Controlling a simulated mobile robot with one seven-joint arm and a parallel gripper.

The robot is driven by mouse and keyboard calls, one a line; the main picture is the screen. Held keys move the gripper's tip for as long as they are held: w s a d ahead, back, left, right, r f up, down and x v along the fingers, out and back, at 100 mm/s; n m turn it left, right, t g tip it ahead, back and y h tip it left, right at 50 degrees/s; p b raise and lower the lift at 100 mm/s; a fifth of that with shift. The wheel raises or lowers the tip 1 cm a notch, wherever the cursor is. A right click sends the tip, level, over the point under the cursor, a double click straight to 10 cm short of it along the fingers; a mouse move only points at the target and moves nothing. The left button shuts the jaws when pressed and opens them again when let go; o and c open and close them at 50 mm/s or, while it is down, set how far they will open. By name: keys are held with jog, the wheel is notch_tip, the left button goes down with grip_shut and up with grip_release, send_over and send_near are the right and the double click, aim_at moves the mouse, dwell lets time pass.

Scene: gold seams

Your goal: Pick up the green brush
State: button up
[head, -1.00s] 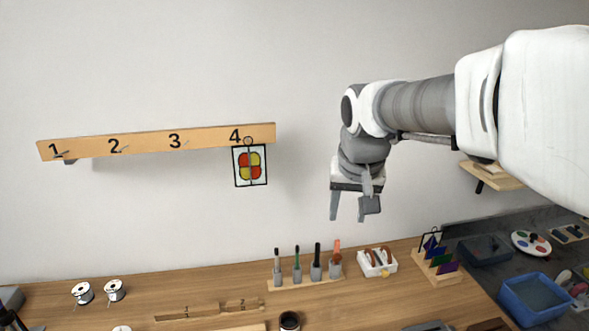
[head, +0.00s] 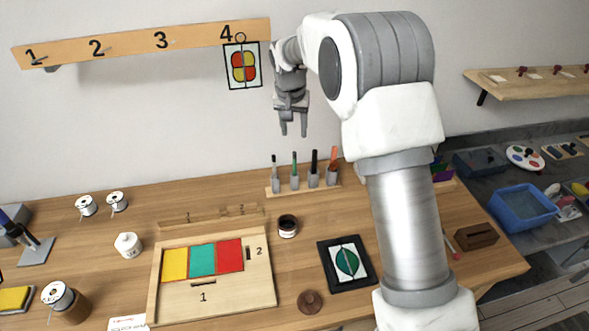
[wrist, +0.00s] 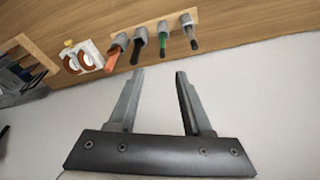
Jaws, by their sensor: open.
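The green brush (head: 294,160) stands upright in a grey cup on a wooden rack (head: 331,188) at the back of the bench. It is second from the left in the head view, between two dark-handled tools. In the wrist view the green brush (wrist: 162,42) shows beyond the fingertips, near the middle. My gripper (head: 294,130) points down, open and empty, and appears above the rack in the head view. The wrist view shows my gripper's two fingers (wrist: 159,76) apart with nothing between them.
A dark tool (head: 274,162) and a black-handled tool (head: 314,160) flank the brush closely; an orange-handled tool (head: 333,156) stands at the right end. A dark jar (head: 288,228) sits in front. The wall and a hanging coloured panel (head: 242,66) are behind.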

aim_at(295, 163)
jog(key=shift+a+p+x, duration=0.15)
jog(key=shift+p+x, duration=0.4)
jog(key=shift+x, duration=3.55)
jog(key=shift+a+p+x, duration=0.1)
jog(key=shift+p+x, duration=0.4)
jog(key=shift+x, duration=3.6)
jog(key=shift+s, duration=0.1)
grip_shut()
